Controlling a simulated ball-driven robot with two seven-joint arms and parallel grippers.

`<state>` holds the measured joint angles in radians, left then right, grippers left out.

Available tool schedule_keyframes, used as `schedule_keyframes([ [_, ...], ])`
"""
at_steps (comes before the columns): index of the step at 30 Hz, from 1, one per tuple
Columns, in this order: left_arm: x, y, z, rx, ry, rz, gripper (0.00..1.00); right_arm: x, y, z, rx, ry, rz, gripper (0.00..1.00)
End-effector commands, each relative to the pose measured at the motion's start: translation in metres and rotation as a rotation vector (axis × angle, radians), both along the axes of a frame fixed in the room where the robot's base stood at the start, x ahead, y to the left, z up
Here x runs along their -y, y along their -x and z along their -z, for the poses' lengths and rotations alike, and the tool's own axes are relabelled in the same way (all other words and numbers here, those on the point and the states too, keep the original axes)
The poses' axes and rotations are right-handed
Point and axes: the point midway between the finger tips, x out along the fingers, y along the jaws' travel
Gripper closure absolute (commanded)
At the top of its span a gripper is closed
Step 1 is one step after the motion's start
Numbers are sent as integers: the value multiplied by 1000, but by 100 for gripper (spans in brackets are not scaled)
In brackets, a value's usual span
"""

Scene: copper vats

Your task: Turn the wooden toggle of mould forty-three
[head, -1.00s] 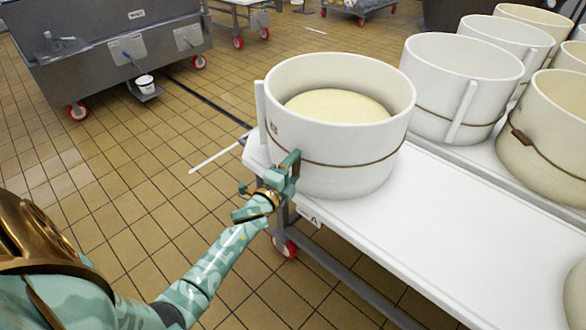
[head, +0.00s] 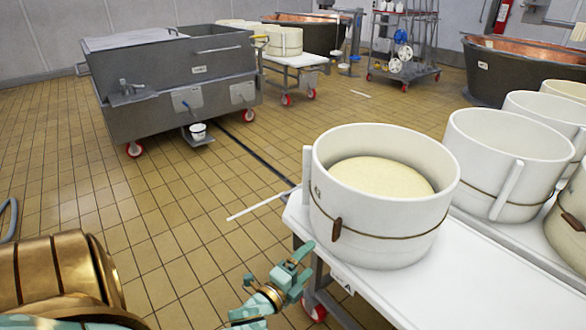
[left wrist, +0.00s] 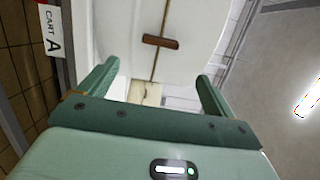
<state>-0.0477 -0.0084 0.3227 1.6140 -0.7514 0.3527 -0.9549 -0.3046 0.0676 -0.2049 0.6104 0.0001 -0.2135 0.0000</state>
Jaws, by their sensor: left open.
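A white round mould (head: 395,250) holding a pale cheese (head: 380,178) stands at the left end of the white table. A brown cord runs round it. The wooden toggle (head: 337,229) sits on this cord, upright, crosswise to it. In the left wrist view the toggle (left wrist: 160,41) also lies across the cord, beyond the fingers. The mould's small mark is too small to read. My left gripper (head: 304,266) is open and empty, below and left of the toggle, apart from it. Its two spread fingers show in the left wrist view (left wrist: 158,70). My right gripper is out of view.
More white moulds (head: 505,155) stand in a row on the right. The white table top (head: 410,295) is bare in front of the mould. A grey wheeled vat (head: 175,85) stands back left.

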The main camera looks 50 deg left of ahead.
Motion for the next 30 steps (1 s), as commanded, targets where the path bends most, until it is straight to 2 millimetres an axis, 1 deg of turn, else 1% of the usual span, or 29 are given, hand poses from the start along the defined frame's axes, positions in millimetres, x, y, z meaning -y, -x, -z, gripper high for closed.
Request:
schedule_keyframes([
  [1, 2, 11, -2, 0, 3, 0, 10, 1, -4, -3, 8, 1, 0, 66],
  [3, 3, 22, -1, 0, 1, 0, 10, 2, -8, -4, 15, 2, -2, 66],
  [6, 4, 33, 0, -1, 2, -1, 10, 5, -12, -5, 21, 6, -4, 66],
  [8, 5, 37, 0, 0, 2, 0, 10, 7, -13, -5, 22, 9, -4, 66],
  [15, 5, 39, 1, 0, 0, 0, 10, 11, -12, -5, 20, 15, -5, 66],
  [30, 5, 39, 1, 0, 1, 0, 10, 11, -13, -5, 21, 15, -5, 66],
])
